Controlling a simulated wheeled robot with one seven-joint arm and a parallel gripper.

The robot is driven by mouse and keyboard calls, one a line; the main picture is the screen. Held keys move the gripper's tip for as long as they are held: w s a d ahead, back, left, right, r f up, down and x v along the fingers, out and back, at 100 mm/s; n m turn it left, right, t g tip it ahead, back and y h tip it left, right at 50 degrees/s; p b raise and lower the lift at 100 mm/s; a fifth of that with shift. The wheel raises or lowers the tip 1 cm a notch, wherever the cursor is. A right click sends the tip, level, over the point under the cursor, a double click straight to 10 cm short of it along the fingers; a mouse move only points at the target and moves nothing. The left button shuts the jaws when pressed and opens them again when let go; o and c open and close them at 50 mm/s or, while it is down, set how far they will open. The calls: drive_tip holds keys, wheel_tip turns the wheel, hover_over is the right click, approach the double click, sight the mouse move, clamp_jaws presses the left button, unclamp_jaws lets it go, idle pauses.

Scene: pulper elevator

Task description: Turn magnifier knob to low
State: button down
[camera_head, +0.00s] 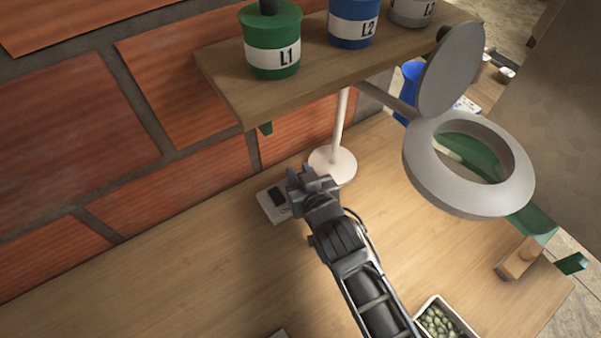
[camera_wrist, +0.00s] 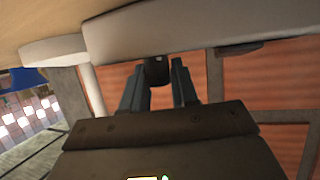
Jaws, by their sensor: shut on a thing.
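The magnifier lamp has a pale ring head (camera_head: 470,205) with a raised round cover (camera_head: 452,70) and a white post on a round base (camera_head: 332,165). A small light control box (camera_head: 268,206) with a dark top part sits on the table beside the base. It also shows in the wrist view (camera_wrist: 180,30). My gripper (camera_head: 312,178) is at this box in the head view and covers part of it. In the wrist view, my gripper's two fingers (camera_wrist: 157,82) are on either side of the small dark knob (camera_wrist: 157,68), shut on it. The knob's setting cannot be read.
A wooden shelf (camera_head: 225,85) above carries a green L1 canister (camera_head: 270,45), a blue L2 canister (camera_head: 352,25) and a grey one. A brick wall (camera_head: 80,130) stands behind. A tray of pale green beans (camera_head: 440,318) is at front right. The left table area is clear.

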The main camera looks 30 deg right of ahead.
drive_tip(key=shift+f, duration=0.1)
drive_tip(key=c, duration=1)
unclamp_jaws()
drive_tip(key=shift+o, duration=0.2)
drive_tip(key=shift+b+v, duration=0.55)
drive_tip(key=shift+v, duration=3.4)
